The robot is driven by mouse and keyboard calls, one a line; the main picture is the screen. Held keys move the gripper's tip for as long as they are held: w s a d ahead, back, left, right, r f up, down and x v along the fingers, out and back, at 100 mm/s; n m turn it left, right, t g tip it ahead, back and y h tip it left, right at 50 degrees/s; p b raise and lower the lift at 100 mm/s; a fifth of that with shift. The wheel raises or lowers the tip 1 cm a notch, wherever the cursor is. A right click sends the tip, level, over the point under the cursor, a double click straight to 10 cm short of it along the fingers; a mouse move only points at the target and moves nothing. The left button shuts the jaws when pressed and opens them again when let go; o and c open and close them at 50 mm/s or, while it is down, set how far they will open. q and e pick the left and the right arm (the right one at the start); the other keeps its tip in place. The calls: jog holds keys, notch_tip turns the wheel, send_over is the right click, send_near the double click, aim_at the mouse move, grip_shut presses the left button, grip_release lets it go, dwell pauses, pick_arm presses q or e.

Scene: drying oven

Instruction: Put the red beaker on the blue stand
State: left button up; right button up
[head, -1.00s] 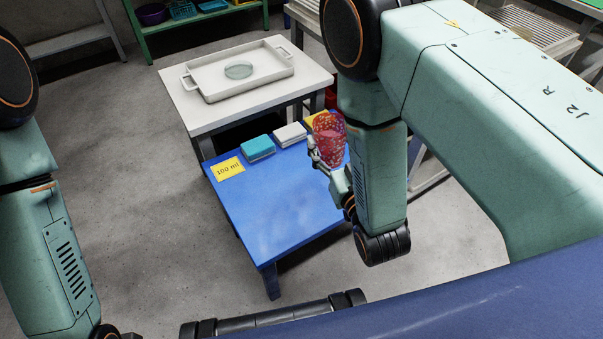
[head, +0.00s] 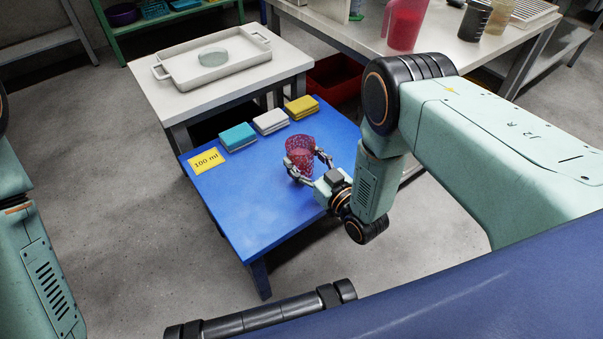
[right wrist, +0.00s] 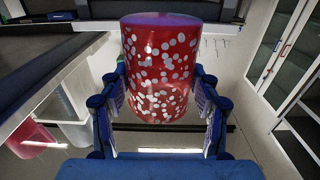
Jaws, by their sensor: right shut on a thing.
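The red beaker (head: 299,148), speckled with white dots, is over the right part of the blue stand (head: 255,208) in the head view. My right gripper (head: 308,163) is shut on it, one finger on each side. The right wrist view shows the beaker (right wrist: 160,55) between the two fingers of the right gripper (right wrist: 158,100). I cannot tell whether its base touches the stand's top. My left arm shows at the left edge of the head view, but its gripper is out of view.
A teal block (head: 237,136), a white block (head: 270,121) and a yellow block (head: 301,107) line the stand's back edge, beside a yellow "100 ml" label (head: 205,160). Behind is a white table with a tray (head: 180,72). A red vessel (head: 405,25) stands on the back bench.

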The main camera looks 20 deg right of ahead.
aim_at(308, 175)
jog(key=shift+f+b, duration=0.95)
jog(key=shift+f, duration=1.1)
jog(key=shift+f, duration=0.15)
jog(key=o, duration=1.4)
jog(key=shift+s+d, duration=0.1)
jog(key=shift+s, duration=0.2)
jog(key=p+v, duration=0.4)
jog(key=v, duration=0.7)
jog(key=shift+s, duration=0.2)
